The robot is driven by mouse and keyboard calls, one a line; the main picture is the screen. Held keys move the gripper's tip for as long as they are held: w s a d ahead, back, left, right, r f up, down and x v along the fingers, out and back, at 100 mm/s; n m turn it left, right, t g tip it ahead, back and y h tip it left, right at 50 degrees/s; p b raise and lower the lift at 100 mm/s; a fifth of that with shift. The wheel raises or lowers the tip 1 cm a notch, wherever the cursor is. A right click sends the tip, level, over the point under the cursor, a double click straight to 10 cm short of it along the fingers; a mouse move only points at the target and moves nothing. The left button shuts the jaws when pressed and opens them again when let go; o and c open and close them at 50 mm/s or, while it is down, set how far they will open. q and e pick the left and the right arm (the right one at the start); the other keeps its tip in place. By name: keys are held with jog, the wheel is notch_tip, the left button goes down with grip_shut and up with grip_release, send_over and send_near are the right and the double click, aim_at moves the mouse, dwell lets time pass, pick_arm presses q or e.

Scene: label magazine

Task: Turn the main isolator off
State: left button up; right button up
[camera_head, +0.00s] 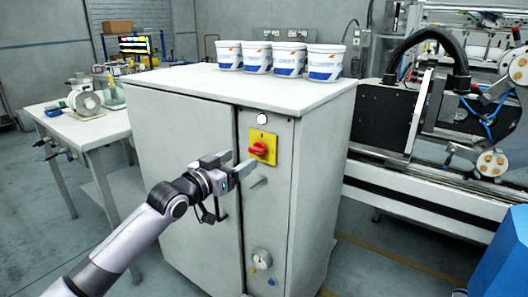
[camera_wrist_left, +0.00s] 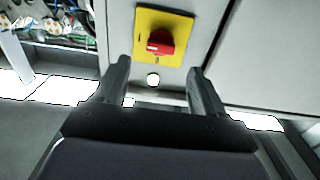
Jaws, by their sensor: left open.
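The main isolator is a red rotary knob (camera_head: 259,149) on a yellow plate (camera_head: 263,138), on the front of a grey cabinet (camera_head: 180,131). In the left wrist view the red knob (camera_wrist_left: 160,42) shows upside down on its yellow plate (camera_wrist_left: 180,22), beyond the fingertips. My left gripper (camera_head: 230,164) is open and empty, just left of and slightly below the knob. In the left wrist view my left gripper (camera_wrist_left: 160,72) has its two fingers apart, with the knob lined up between them and not touched. My right gripper is not in view.
Several white and blue tubs (camera_head: 290,60) stand on the cabinet top. A white round indicator (camera_head: 262,119) sits above the plate, a handle (camera_head: 258,182) and gauge (camera_head: 262,255) below. A side table (camera_head: 110,125) stands left, machinery (camera_head: 430,130) right.

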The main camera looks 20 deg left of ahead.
aim_at(254, 151)
pick_arm(q)
jog(key=shift+x, duration=3.4)
jog(key=c, duration=1.1)
